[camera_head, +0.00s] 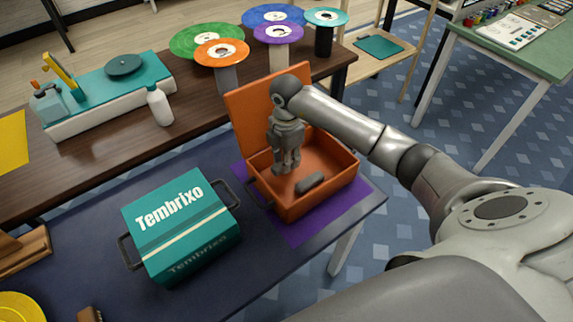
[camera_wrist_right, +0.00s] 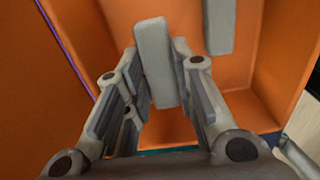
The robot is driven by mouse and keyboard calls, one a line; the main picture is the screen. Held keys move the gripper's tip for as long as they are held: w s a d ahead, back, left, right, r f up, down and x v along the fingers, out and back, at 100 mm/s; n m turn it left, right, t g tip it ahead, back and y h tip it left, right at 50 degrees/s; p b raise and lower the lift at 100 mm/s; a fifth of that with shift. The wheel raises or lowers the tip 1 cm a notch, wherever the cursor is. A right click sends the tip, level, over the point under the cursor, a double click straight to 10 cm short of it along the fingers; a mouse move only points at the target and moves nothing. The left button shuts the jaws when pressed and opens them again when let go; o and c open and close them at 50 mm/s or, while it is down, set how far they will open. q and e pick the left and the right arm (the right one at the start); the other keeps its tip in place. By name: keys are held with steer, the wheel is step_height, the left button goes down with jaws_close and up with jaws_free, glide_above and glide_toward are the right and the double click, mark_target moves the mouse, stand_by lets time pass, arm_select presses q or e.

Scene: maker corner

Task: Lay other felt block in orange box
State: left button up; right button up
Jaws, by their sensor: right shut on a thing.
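The orange box (camera_head: 322,204) stands open, its lid raised at the back. My right gripper (camera_head: 286,164) points down inside it, near its left side. In the right wrist view the gripper (camera_wrist_right: 156,80) is shut on a grey felt block (camera_wrist_right: 151,45), an elongated piece held between the fingers. In the head view this block is hard to tell from the grey fingers. Another grey felt block (camera_head: 311,183) lies on the box floor to the right of the gripper; it also shows in the right wrist view (camera_wrist_right: 219,25), apart from the held one. My left gripper is not in view.
The box stands on a purple mat (camera_head: 308,232) near the table's right edge. A teal Tembrixo case (camera_head: 190,251) with dark handles stands to its left. Behind are record-topped stands (camera_head: 222,53), a white bottle (camera_head: 159,105) and a teal-topped unit (camera_head: 107,95).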

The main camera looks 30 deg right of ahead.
steer(key=shift+w+d+f, duration=0.1)
steer(key=shift+f, duration=1.55)
steer(key=shift+f, duration=0.15)
steer(key=o, duration=0.8)
step_height(320, 180, up, 12)
steer(key=shift+r, duration=0.2)
steer(key=shift+f, duration=0.1)
